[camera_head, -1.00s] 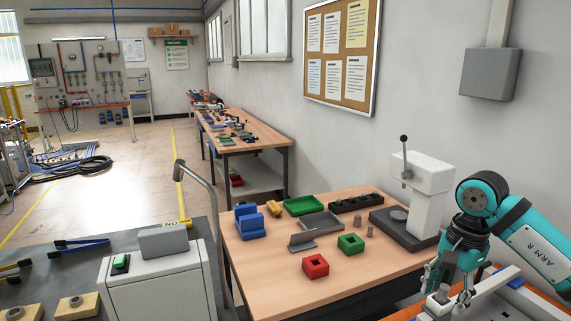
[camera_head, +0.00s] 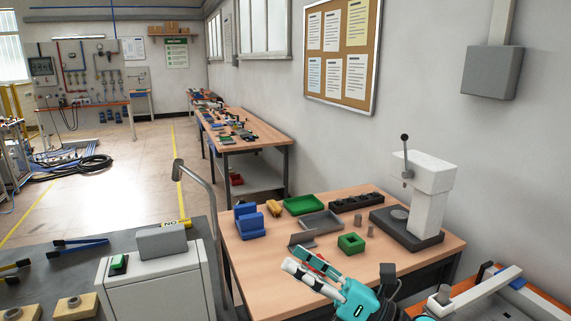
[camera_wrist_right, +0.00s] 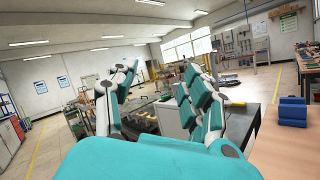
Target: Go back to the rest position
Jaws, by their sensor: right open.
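My right gripper (camera_head: 291,257), teal and white, is in the lower middle of the head view, in front of the wooden table (camera_head: 265,285). Its fingers point up and to the left and are open, with no object seen between them. A grey cylinder (camera_head: 445,294) stands on the fixture (camera_head: 500,286) at the lower right, apart from the gripper. My left gripper is not in view.
The table holds a green block (camera_head: 351,243), a blue block (camera_head: 249,222), a green tray (camera_head: 306,204) and a white press (camera_head: 427,200). A white cabinet (camera_head: 160,290) with a green button stands left of the table. The floor beyond is open.

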